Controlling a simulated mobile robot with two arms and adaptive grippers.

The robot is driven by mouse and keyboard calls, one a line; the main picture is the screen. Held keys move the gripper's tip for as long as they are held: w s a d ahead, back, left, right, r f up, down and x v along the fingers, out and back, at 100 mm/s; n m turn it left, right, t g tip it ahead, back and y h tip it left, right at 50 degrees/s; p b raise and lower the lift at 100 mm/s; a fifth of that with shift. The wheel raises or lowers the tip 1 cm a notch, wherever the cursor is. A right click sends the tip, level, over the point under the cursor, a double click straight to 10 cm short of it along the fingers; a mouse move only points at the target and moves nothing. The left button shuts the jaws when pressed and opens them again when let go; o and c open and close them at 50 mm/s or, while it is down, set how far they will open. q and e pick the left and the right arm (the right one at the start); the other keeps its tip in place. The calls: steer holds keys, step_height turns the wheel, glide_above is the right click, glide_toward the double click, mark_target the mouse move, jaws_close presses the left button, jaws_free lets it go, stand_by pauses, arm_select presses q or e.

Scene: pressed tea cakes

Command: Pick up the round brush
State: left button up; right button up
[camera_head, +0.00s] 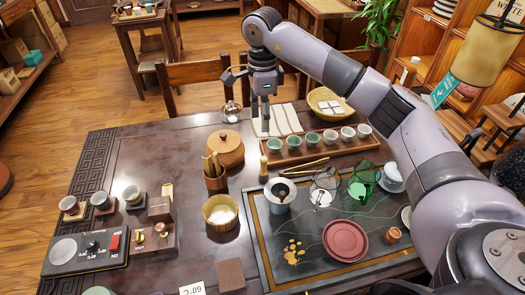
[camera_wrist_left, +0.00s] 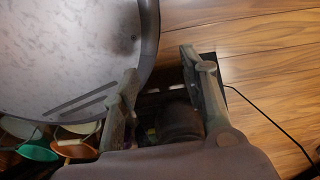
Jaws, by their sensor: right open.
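A small upright object with a pale yellow-tan body, which looks like the round brush (camera_head: 263,167), stands on the table between the bamboo tool holder and the cup tray in the head view. My right gripper (camera_head: 264,125) points down above and behind it in the picture, with its fingers apart and nothing between them. The gripper does not touch the brush. My left gripper (camera_wrist_left: 160,65) shows only in the left wrist view, fingers spread and empty, over the wooden floor and beside a large grey rounded surface. The brush is not seen there.
A wooden tray (camera_head: 290,158) with a row of cups lies right of the brush. A round wooden box (camera_head: 225,146) and a tool holder (camera_head: 216,183) stand left of it. The dark tea tray (camera_head: 310,259) holds glassware and a red plate (camera_head: 345,240).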

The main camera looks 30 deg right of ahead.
steer(key=f, duration=0.1)
steer(key=p, duration=0.3)
glide_toward(264, 158)
steer(key=f, duration=0.6)
steer(key=shift+w, duration=0.3)
steer(key=f, duration=0.1)
steer(key=f+p, duration=0.1)
steer(key=f, duration=0.2)
steer(key=shift+s+a+f+p, duration=0.1)
steer(key=shift+s+p, duration=0.25)
steer(key=shift+p, duration=0.05)
steer(key=shift+f, duration=0.55)
arm_select(q)
steer(key=shift+g, duration=0.3)
steer(key=s+r, duration=0.2)
steer(key=r, duration=0.1)
steer(key=s+r, duration=0.1)
steer(key=shift+a+r, duration=0.25)
steer(key=shift+a, duration=0.05)
arm_select(e)
steer(key=shift+c, duration=0.6)
jaws_close()
